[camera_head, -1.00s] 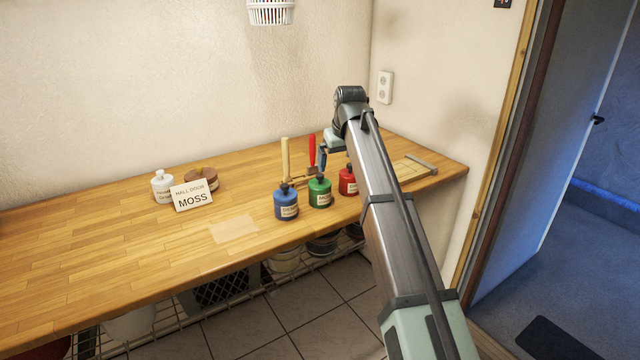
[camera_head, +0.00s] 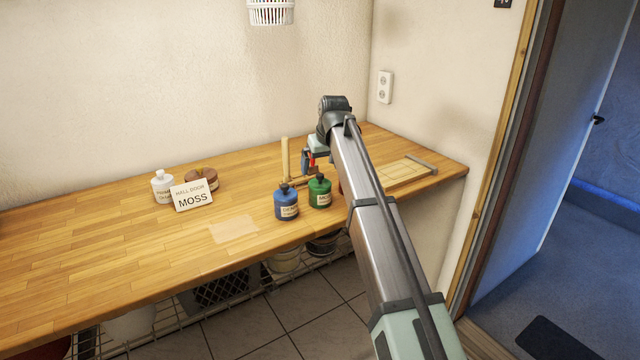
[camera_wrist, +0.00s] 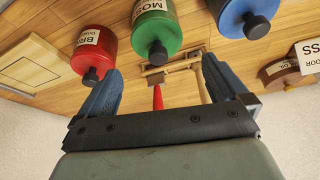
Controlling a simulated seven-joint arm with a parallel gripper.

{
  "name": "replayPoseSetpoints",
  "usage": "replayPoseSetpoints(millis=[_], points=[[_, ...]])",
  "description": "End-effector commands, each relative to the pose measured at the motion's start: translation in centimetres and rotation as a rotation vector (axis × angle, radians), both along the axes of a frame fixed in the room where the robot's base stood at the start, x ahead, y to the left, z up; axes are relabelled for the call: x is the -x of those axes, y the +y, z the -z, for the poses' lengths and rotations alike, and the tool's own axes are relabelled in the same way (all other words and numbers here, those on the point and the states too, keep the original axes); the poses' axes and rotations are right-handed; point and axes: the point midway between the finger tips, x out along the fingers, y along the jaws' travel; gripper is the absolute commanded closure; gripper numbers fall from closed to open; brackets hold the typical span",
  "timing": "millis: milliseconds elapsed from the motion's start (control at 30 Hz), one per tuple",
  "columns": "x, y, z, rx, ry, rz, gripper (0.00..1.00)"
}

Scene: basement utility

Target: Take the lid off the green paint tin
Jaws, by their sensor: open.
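The green paint tin (camera_head: 320,194) stands upright on the wooden bench, to the right of the blue tin (camera_head: 287,205). Its black knobbed lid (camera_head: 319,178) is on it. In the wrist view the green tin (camera_wrist: 156,22) is at the top middle, labelled MOSS, with its black knob (camera_wrist: 157,54) toward my gripper. My gripper (camera_head: 307,158) is behind and above the green tin in the head view. In the wrist view my gripper (camera_wrist: 161,66) is open and empty, its blue fingers apart, with the knob roughly in line with the gap and not touched.
A red-handled tool (camera_wrist: 158,98) and a wooden handle (camera_head: 285,158) are behind the tins. A MOSS card (camera_head: 193,196) stands left. The bench's left front is clear.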

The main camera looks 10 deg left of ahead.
Motion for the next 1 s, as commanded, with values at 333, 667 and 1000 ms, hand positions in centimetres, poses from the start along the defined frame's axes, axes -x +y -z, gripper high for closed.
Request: replayPoseSetpoints(millis=[333, 667, 1000], points=[[-0.8, 0.3, 2.8, 0.001, 0.002, 0.000, 0.00], [-1.6, 0.9, 5.0, 0.000, 0.000, 0.000, 0.00], [-1.6, 0.8, 4.9, -0.001, -0.001, 0.000, 0.22]])
